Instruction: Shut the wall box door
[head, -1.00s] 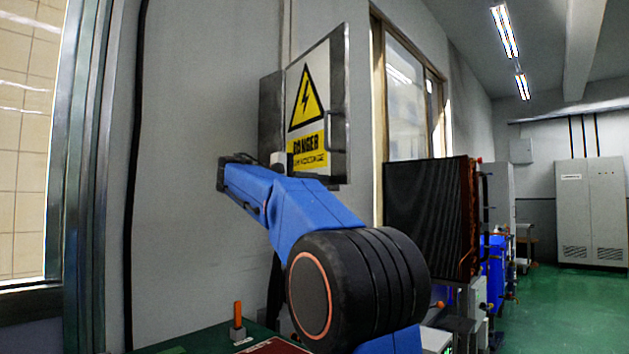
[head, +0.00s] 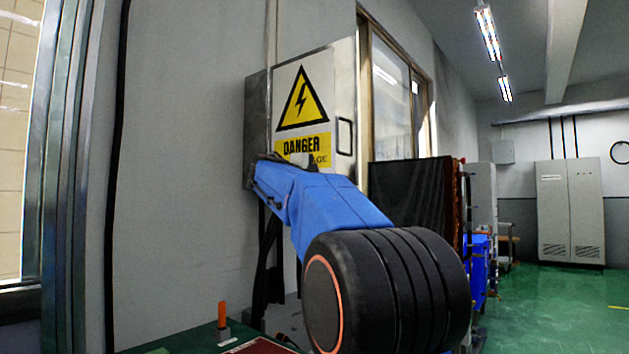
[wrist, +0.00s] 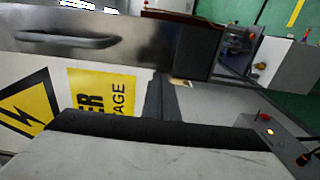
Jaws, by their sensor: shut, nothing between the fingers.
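The wall box (head: 256,125) is a grey metal case on the wall in the head view. Its door (head: 346,85) carries a yellow danger sign and a handle (head: 345,136) on the right side. My gripper (wrist: 160,132), pale with a dark front edge, is shut and empty in front of the door's lower part. Its contact with the door is unclear. My arm hides its tips in the head view.
A dark radiator-like panel (head: 412,205) stands right of the box, beside a window. A bench with an orange-topped switch (head: 222,318) is below. Grey cabinets (head: 570,210) stand far back. Green floor (head: 560,310) is clear at the right.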

